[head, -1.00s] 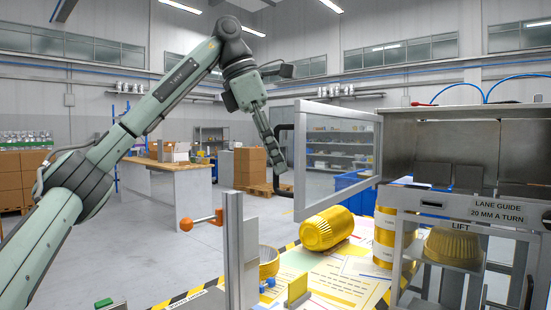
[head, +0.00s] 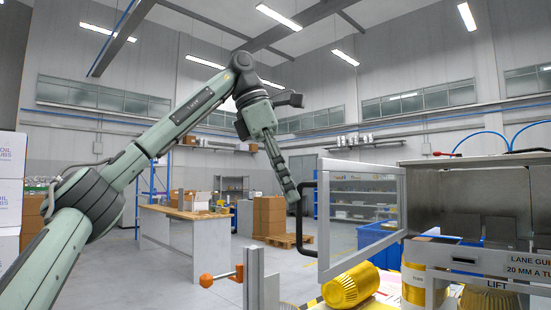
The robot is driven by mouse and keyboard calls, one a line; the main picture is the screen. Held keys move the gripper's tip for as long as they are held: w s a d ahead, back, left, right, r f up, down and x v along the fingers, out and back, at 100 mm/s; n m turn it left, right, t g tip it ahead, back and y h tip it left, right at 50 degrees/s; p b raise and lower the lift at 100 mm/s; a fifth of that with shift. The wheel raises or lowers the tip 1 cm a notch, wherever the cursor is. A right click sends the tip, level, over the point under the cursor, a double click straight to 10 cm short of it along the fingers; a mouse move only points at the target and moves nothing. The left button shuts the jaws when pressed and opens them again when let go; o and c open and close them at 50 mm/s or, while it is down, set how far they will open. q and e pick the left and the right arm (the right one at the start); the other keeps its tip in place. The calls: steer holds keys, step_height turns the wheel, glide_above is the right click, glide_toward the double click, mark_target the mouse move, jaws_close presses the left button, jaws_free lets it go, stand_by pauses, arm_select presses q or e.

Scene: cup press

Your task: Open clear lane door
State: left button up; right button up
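The clear lane door (head: 362,212) is a see-through pane in a grey frame. It stands swung out to the left of the metal press housing, with the housing front uncovered. Its black bar handle (head: 299,232) is on the door's left edge. My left gripper (head: 292,197) points down, with its fingertips at the top of the handle in the head view. Its fingers show edge-on as one strip, so I cannot tell whether they are open or touch the handle. My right gripper is out of view.
A label plate reading LANE GUIDE (head: 520,262) is on the press front at right. A yellow ribbed cup (head: 350,286) lies on the table below the door. An orange ball knob (head: 206,280) on a rod sticks out at lower left.

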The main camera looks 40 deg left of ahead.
arm_select(q)
steer(key=v, duration=0.6)
steer(key=shift+s+a, duration=0.1)
stand_by(0.6)
